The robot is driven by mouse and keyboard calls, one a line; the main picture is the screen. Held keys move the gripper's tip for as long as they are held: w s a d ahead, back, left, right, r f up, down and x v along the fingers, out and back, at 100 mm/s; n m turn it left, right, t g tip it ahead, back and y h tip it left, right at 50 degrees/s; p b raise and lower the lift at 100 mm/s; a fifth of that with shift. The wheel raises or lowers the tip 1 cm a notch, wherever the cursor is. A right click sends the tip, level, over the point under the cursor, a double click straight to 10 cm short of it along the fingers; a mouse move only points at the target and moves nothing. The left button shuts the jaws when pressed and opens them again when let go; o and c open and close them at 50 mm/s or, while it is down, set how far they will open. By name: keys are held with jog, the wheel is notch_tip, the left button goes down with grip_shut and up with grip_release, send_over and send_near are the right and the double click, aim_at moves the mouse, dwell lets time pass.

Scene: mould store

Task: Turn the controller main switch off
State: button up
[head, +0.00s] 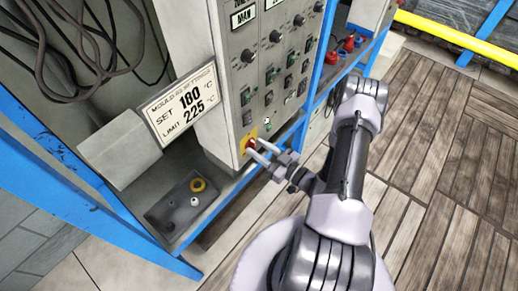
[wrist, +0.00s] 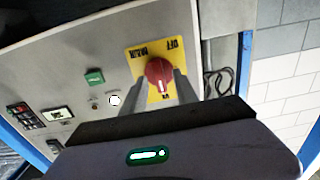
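The controller main switch is a red rotary knob (wrist: 159,72) on a yellow plate (wrist: 137,58) at the low front corner of the grey controller cabinet (head: 236,84). The plate carries black lettering, with OFF at its upper right in the wrist view and ON beside the knob's lower side. A white mark on the knob points down toward ON. The knob (head: 250,143) is small in the head view. My gripper (wrist: 160,79) is open, with one finger on each side of the knob. Whether the fingers touch it is unclear.
A sign (head: 182,104) reading SET 180 °C, LIMIT 225 °C stands left of the cabinet. Blue frame rails (head: 75,205) border the cabinet. Wooden floor (head: 440,160) is clear at right.

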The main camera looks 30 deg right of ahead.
grip_shut()
jog(key=shift+n, duration=0.3)
jog(key=n, duration=0.3)
jog(key=shift+s+a+n+p, duration=0.1)
jog(key=shift+n+p, duration=0.25)
jog(key=shift+n, duration=0.05)
jog(key=n, duration=0.4)
jog(key=shift+n, duration=0.3)
jog(key=n, duration=0.4)
jog(key=shift+a+f+n, duration=0.1)
jog(key=shift+f+n, duration=0.05)
jog(key=shift+n, duration=0.15)
jog(key=shift+f+n, duration=0.15)
jog(key=shift+n, duration=1.95)
